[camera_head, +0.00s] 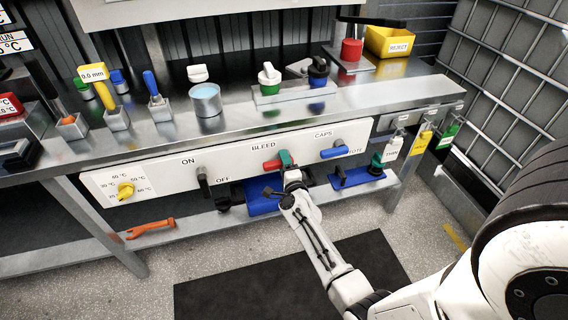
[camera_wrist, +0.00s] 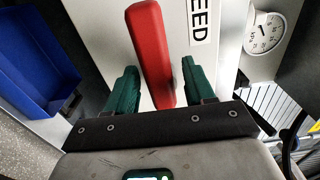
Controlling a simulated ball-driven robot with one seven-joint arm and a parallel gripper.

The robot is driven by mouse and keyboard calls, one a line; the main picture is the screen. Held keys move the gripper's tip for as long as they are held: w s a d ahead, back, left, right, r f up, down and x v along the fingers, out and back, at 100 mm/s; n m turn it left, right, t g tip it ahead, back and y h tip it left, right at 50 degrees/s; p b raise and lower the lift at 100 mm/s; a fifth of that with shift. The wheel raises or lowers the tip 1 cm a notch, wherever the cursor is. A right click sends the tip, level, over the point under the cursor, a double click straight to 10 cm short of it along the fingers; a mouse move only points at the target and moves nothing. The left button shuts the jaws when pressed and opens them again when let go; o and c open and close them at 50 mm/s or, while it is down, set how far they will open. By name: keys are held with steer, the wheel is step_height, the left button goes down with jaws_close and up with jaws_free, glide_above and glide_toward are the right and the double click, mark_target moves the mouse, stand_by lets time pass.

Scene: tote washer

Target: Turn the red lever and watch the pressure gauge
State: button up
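The red lever (camera_head: 271,165) is on the white front panel under the BLEED label. In the wrist view the red lever (camera_wrist: 152,50) runs between the two green fingers of my gripper (camera_wrist: 160,88), with a gap on both sides. My gripper (camera_head: 285,160) is open at the lever in the head view and covers part of it. The pressure gauge (camera_wrist: 265,34), a round white dial, shows in the wrist view to the right of the label. Its reading is too small to tell. I cannot make out the gauge in the head view.
A yellow knob (camera_head: 125,189), a dark ON/OFF lever (camera_head: 203,180) and a blue CAPS lever (camera_head: 334,150) share the panel. Blue trays (camera_head: 362,178) sit below. The bench top (camera_head: 150,137) above holds tools and cups. A dark mat (camera_head: 250,285) lies on the floor.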

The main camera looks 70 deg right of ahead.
steer(key=p+v, duration=0.2)
steer(key=v, duration=0.8)
steer(key=shift+s+a, duration=0.25)
steer(key=shift+s, duration=0.05)
